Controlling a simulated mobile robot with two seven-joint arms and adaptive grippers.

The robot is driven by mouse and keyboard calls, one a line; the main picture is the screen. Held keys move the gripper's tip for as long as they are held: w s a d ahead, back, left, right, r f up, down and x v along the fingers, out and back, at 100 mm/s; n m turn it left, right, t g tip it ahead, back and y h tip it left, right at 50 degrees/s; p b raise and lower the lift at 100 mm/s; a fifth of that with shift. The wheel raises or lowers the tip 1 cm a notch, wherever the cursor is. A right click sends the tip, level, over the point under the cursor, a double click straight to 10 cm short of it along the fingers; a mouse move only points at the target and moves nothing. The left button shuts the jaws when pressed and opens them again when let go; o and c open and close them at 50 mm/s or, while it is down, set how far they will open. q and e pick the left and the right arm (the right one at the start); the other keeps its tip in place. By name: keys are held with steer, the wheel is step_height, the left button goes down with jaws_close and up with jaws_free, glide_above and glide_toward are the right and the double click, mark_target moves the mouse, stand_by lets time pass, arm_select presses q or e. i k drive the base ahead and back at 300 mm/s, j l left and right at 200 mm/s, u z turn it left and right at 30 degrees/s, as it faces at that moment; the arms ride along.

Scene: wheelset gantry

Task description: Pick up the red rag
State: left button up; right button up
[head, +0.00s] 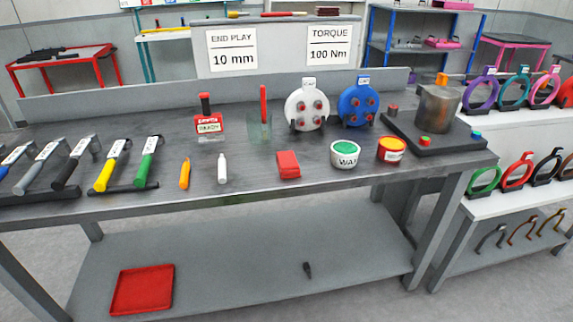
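The red rag (288,165) appears to be the small folded red block lying flat near the front edge of the grey workbench (258,175). It lies between a white marker-like tube (222,168) on its left and a white tub with a green top (345,154) on its right. Nothing covers it. Neither of my grippers shows in the head view.
A red tub (391,149) and a dark plate with a metal cylinder (437,107) stand farther right. White and blue discs (307,107) stand behind the rag. Coloured-handled tools (105,172) lie at left. A red tray (142,290) lies on the lower shelf.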

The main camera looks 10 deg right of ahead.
mark_target(286, 162)
steer(key=z, duration=4.3)
steer(key=u, duration=3.95)
steer(key=i+l+u, duration=0.3)
steer(key=l+u, duration=0.3)
steer(key=i+l+u, duration=0.15)
steer(key=l+u, duration=0.15)
steer(key=l, duration=0.15)
